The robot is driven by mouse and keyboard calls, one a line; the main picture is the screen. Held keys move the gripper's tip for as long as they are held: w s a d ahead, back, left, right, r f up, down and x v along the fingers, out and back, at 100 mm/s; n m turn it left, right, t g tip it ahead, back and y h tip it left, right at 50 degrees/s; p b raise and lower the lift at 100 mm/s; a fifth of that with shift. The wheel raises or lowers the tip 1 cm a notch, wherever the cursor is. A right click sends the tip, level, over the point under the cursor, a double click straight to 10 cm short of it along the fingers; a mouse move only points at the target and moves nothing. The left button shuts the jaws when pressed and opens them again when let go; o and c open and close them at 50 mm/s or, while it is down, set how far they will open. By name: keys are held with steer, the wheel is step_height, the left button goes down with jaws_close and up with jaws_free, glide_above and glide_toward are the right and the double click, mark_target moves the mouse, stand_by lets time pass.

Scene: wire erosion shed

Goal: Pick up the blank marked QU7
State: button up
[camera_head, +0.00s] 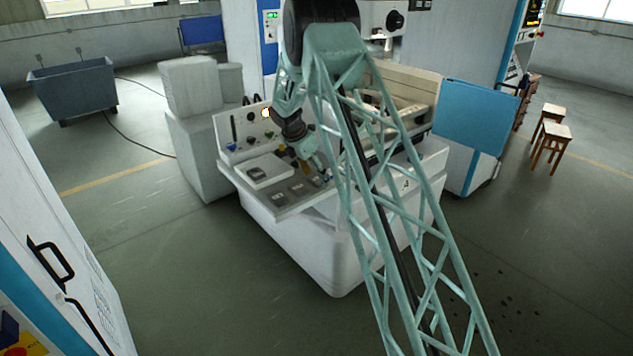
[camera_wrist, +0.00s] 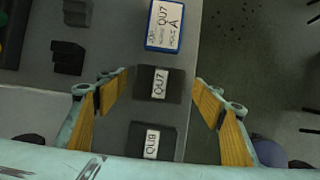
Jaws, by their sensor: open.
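The dark blank marked QU7 (camera_wrist: 174,84) lies on the grey worktop, its white label facing up. It shows between the fingers of my open, empty gripper (camera_wrist: 160,95) in the wrist view, with a gap on both sides. A second dark blank (camera_wrist: 141,152), its label reading like QU8 or QUB, lies just below it, also between the fingers. A blue-edged card (camera_wrist: 165,25) printed QU7 lies above. In the head view my gripper (camera_head: 313,168) is low over the machine's front worktop, and several dark blanks (camera_head: 279,198) sit in a row; their marks are too small to read there.
A white tray (camera_head: 253,179) with a dark piece stands left of the row. A control panel (camera_head: 237,138) rises behind the worktop (camera_head: 248,205).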

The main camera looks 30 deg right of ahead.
mark_target(315, 178)
steer(key=c, duration=1.3)
steer(key=shift+c, duration=0.2)
steer(key=shift+r, duration=0.2)
steer(key=shift+r, duration=1.65)
steer(key=s+a, duration=0.3)
steer(key=s, duration=0.4)
steer(key=s+a+r, duration=0.1)
steer(key=s+a, duration=0.1)
steer(key=s, duration=0.6)
steer(key=shift+a+r, duration=0.2)
steer(key=shift+a, duration=0.2)
